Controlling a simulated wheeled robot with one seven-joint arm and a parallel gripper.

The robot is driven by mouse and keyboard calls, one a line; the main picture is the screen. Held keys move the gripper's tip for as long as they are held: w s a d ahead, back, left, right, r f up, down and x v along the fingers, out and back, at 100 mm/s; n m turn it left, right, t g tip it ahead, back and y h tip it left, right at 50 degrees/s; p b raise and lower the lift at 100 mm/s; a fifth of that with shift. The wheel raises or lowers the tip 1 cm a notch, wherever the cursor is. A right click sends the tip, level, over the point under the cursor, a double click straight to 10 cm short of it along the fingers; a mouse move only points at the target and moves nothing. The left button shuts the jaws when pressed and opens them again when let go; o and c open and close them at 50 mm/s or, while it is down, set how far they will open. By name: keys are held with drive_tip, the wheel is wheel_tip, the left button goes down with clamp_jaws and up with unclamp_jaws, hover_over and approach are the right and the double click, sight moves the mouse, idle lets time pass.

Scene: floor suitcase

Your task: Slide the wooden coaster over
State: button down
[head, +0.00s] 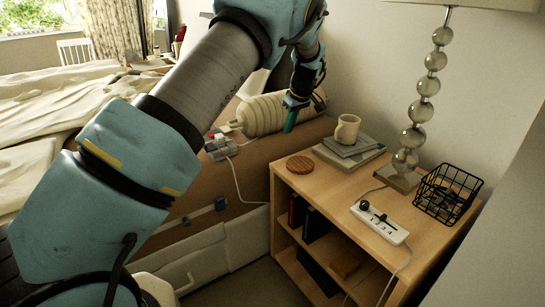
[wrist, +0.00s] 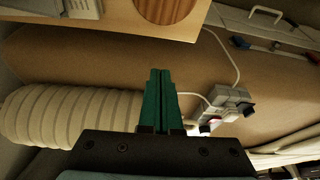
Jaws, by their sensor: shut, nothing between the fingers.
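The wooden coaster (head: 300,164) is a round brown disc lying flat on the wooden bedside table (head: 380,180), near its back left corner. In the wrist view part of the coaster (wrist: 165,8) shows at the top edge, cut off by the frame. My gripper (head: 290,122) is beyond the table's left back edge, above the brown bed side and apart from the coaster. Its green fingers (wrist: 160,75) are together with nothing between them.
A cream mug (head: 347,129) stands on books (head: 350,155) right of the coaster. A lamp (head: 405,160), power strip (head: 380,222) and wire basket (head: 447,193) occupy the table's right. A ribbed cream roll (head: 262,115) and a grey plug block (head: 219,145) lie near my gripper.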

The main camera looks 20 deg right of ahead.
sight(321, 180)
drive_tip(key=f, duration=0.9)
drive_tip(key=shift+w+d+f, duration=0.25)
drive_tip(key=shift+s+d, duration=0.1)
drive_tip(key=shift+s, duration=0.45)
drive_tip(key=s+d, duration=0.1)
drive_tip(key=s, duration=0.4)
drive_tip(key=s+d+p, duration=0.1)
drive_tip(key=s, duration=0.4)
drive_tip(key=s+d+p, duration=0.1)
drive_tip(key=s+d, duration=0.1)
drive_tip(key=s, duration=0.3)
drive_tip(key=shift+s+d, duration=0.1)
drive_tip(key=shift+s, duration=0.3)
drive_tip(key=shift+w, duration=0.1)
